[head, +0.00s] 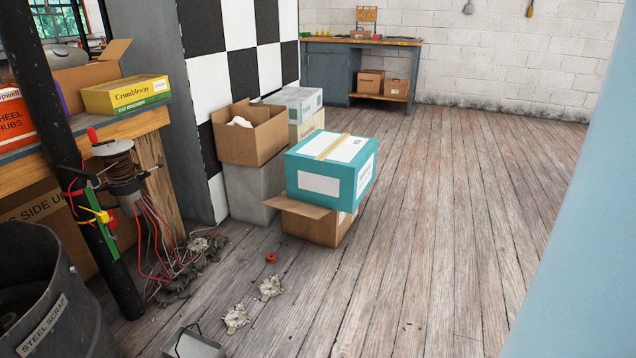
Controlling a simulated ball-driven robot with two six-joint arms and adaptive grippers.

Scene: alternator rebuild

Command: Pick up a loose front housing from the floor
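Two pale, cast-metal pieces that look like front housings lie loose on the wooden floor in the head view. One housing (270,287) lies just below the cardboard boxes, and the other housing (235,318) lies nearer and slightly left. They lie apart from each other. Similar pale metal (198,245) shows in a dark heap of parts and wires to the left; I cannot tell what it is. Neither of my grippers is in view.
A small copper-coloured ring (271,257) lies beyond the housings. A teal box (331,168) stands on an open carton. A steel scrap bin (45,300), a black post (75,160) and a grey metal container (193,345) stand left and near. The floor (440,220) to the right is clear.

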